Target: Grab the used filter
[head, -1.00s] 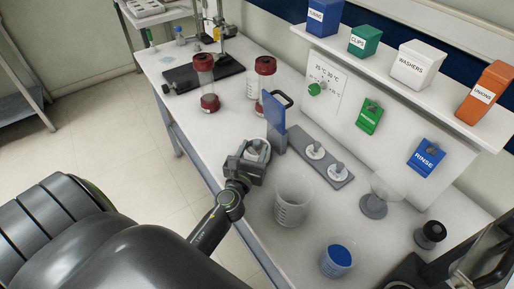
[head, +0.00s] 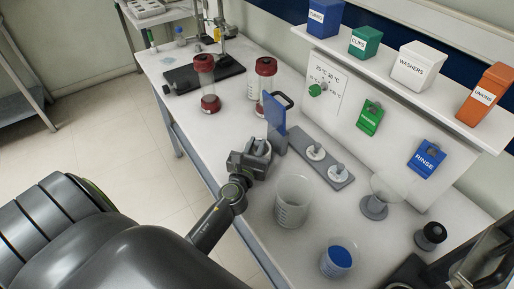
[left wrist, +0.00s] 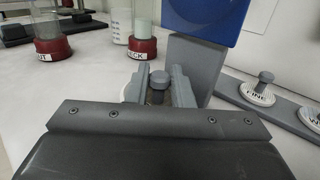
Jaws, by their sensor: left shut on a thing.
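A pale round filter (head: 259,147) with a grey knob (left wrist: 158,84) sits near the bench's front edge, beside a blue plate on a grey post. It looks like the filters on the grey rack, but its label is hidden. My left gripper (left wrist: 158,92) is shut on the filter's knob, one finger on each side. In the head view the gripper (head: 255,158) covers part of the filter. I cannot tell whether the filter touches the surface under it.
The blue plate (head: 275,115) stands close behind the gripper. A grey rack (head: 327,163) holds two knobbed filters. A clear beaker (head: 291,204) and a blue-filled cup (head: 338,259) stand nearer. Red-capped columns (head: 204,80) stand farther left.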

